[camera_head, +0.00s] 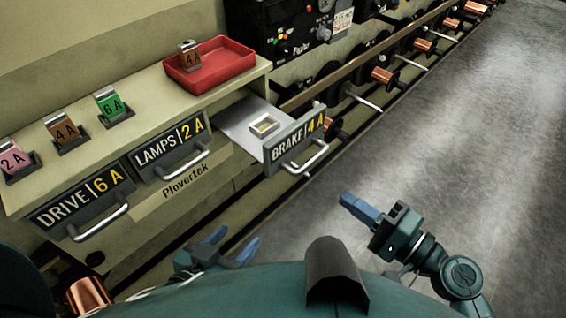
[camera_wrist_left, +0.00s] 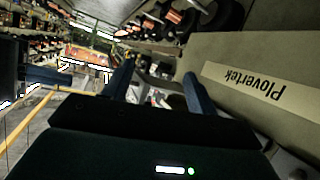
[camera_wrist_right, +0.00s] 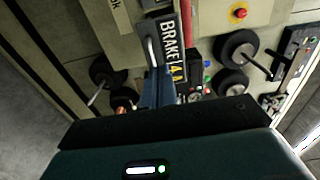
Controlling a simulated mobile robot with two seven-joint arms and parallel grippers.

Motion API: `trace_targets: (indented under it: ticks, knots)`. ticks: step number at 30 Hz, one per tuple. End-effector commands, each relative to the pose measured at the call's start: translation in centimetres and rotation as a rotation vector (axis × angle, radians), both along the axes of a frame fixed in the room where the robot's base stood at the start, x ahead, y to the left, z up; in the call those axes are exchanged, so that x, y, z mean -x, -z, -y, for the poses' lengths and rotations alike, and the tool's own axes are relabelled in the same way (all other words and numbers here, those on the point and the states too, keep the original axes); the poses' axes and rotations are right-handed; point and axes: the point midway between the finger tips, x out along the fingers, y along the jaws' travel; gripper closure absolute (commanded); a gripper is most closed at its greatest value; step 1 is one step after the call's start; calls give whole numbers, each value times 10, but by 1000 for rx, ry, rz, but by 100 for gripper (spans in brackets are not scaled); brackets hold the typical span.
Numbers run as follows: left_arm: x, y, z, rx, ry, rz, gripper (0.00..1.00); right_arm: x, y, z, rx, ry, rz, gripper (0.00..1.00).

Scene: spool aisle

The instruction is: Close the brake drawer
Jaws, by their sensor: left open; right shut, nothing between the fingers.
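The brake drawer (camera_head: 240,122) is pulled out of the beige cabinet at its right end. Its front carries the label "BRAKE 4 A" and a silver handle (camera_head: 306,158). A small pale holder (camera_head: 264,125) sits inside it. The brake drawer front also shows in the right wrist view (camera_wrist_right: 168,42). My right gripper (camera_head: 358,208) is shut and empty, in front of the drawer and apart from its handle. My left gripper (camera_head: 232,243) is open and empty, low in front of the cabinet; its fingers also show in the left wrist view (camera_wrist_left: 158,85).
The lamps drawer (camera_head: 170,148) and drive drawer (camera_head: 82,202) are shut, with protruding handles. On the cabinet top are a red tray (camera_head: 209,66) holding a brown 4 A fuse (camera_head: 189,55), and several fuses in holders. Copper spools (camera_head: 384,77) line the wall. Floor at right (camera_head: 450,130) is clear.

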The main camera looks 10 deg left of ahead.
Motion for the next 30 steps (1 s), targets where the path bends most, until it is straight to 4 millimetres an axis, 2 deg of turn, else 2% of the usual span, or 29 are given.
trace_targets:
  ticks: [4, 8, 18, 22, 30]
  knots:
    - [0, -1, 0, 4, -1, 1, 42, -4, -2, -5, -15, -4, -2, 100]
    - [-1, -3, 2, 5, 3, -13, 42, -14, -4, -18, -16, -3, -1, 100]
    - [-2, 2, 8, 9, 17, -67, 42, -56, -3, -77, -14, -3, -1, 100]
    - [-4, 4, 9, 8, 19, -78, 42, -69, -3, -95, -14, -2, -2, 100]
    - [-7, 3, 11, 10, 22, -80, 42, -82, -1, -113, -12, -3, -1, 100]
